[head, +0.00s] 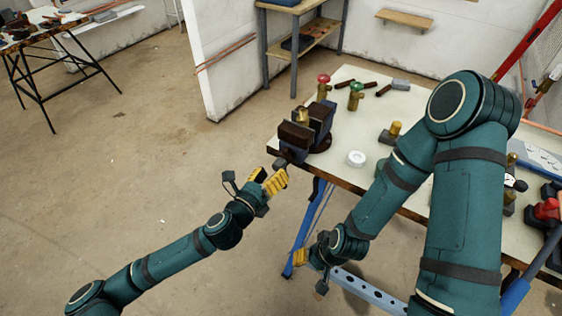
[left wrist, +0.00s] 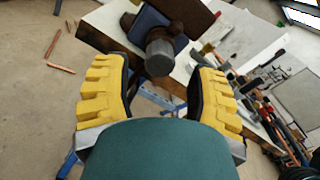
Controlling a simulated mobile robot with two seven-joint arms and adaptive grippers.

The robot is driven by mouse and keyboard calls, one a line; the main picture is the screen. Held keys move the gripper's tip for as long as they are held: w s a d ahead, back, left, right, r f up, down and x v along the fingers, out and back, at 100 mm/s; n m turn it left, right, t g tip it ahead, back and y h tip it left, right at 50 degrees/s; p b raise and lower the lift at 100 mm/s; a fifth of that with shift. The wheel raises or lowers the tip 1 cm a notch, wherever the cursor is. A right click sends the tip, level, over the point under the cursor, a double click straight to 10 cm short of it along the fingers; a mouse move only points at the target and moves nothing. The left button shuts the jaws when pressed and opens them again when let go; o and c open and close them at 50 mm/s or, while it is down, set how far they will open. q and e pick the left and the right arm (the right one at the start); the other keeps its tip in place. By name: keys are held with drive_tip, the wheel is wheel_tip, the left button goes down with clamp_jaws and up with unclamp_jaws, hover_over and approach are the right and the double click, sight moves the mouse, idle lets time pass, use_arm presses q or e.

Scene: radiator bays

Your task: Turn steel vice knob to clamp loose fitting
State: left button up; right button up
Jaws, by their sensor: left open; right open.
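The dark vice (head: 318,132) sits at the near left corner of the workbench. A brass fitting (head: 302,116) shows at the top of its jaws; I cannot tell how firmly it sits. The steel vice knob (left wrist: 160,52) points toward the left wrist camera, and shows small in the head view (head: 280,163). My left gripper (head: 268,180) is open just in front of the knob. In the left wrist view its yellow fingers (left wrist: 160,92) are spread on either side, with the knob beyond their tips. My right gripper (head: 306,257) is low beside the bench front; only part shows.
The workbench (head: 385,112) holds a white ring (head: 356,158), a red-topped valve (head: 323,86), a green-topped valve (head: 356,94) and a brass fitting on a block (head: 392,132). My right arm covers much of its right side.

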sight(276, 169)
use_arm(q)
drive_tip(key=shift+x, duration=1.85)
drive_tip(key=shift+c, duration=0.4)
